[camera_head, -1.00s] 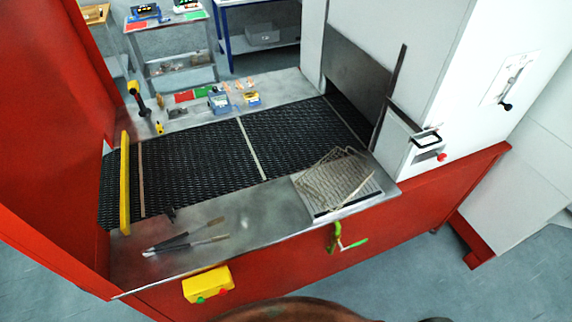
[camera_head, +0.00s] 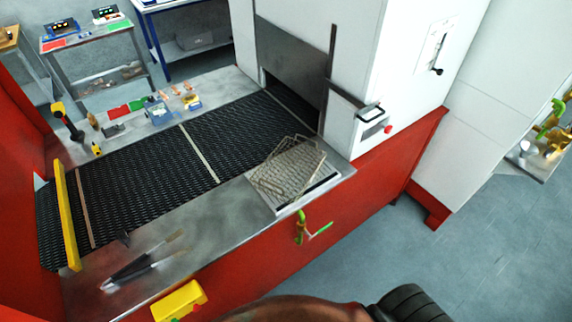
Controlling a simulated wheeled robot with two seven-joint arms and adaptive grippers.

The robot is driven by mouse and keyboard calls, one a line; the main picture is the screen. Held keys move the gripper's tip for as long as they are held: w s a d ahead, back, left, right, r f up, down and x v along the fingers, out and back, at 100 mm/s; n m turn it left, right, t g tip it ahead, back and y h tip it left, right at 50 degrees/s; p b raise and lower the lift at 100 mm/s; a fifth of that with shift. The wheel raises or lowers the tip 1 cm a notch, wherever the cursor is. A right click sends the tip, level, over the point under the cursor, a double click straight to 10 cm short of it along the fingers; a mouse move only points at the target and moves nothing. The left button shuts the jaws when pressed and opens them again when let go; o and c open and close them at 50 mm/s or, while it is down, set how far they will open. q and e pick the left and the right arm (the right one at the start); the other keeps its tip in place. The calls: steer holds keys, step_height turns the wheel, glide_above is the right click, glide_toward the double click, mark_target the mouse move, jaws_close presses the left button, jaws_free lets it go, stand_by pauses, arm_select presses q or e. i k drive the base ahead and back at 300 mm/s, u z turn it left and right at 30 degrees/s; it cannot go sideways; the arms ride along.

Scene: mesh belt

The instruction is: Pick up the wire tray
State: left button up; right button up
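The wire tray (camera_head: 280,172) is a thin wire basket-like frame. It lies at a slant over a flat ribbed metal plate (camera_head: 313,187) at the front right of the steel work surface, and its far part reaches toward the mesh belt. Neither of my grippers shows in the head view. A brown rounded shape and a black ribbed part (camera_head: 408,303) at the bottom edge may be parts of me, but I cannot tell which.
The black mesh belt (camera_head: 140,180) runs into a white machine (camera_head: 385,60) at the right. Tongs (camera_head: 140,265) lie on the steel front ledge. A green-handled lever (camera_head: 301,226) sticks out below the tray. Grey floor (camera_head: 470,255) is open at the right.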

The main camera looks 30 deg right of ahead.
mark_target(268, 158)
steer(key=u, duration=0.55)
steer(key=k, duration=1.3)
steer(key=z, duration=0.15)
steer(key=i, duration=0.55)
steer(key=z, duration=0.8)
steer(key=i, duration=0.7)
steer(key=u, duration=0.15)
